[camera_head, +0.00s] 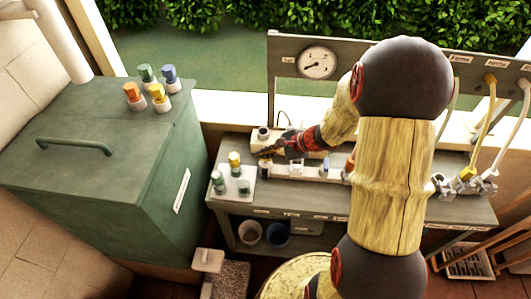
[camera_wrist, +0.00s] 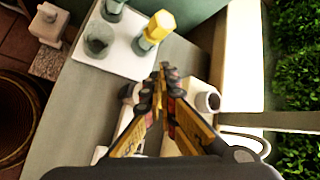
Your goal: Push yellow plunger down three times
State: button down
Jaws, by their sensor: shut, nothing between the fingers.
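The yellow plunger (camera_head: 234,158) tops a small grey-and-white body on a white tray (camera_head: 243,199) at the left end of the grey counter. In the wrist view the yellow plunger (camera_wrist: 160,24) is raised above its body, just beyond my fingertips. My gripper (camera_head: 266,152) is shut and empty, to the right of the plunger and apart from it. In the wrist view my gripper's (camera_wrist: 162,76) fingertips meet beside the tray's (camera_wrist: 95,62) edge.
A greenish container (camera_head: 218,181) and a grey cup (camera_head: 243,187) share the tray. A white holder (camera_wrist: 205,98) stands close to my fingers. A large green box (camera_head: 90,165) with several capped bottles stands left. A gauge (camera_head: 317,62) hangs on the rear board.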

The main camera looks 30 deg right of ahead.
jog(key=shift+f+b, duration=0.65)
jog(key=shift+f, duration=0.05)
dwell(0.5)
jog(key=shift+r, duration=0.15)
jog(key=shift+r+p, duration=0.85)
jog(key=shift+r, duration=0.2)
jog(key=shift+r+p, duration=2.05)
jog(key=shift+r, duration=1)
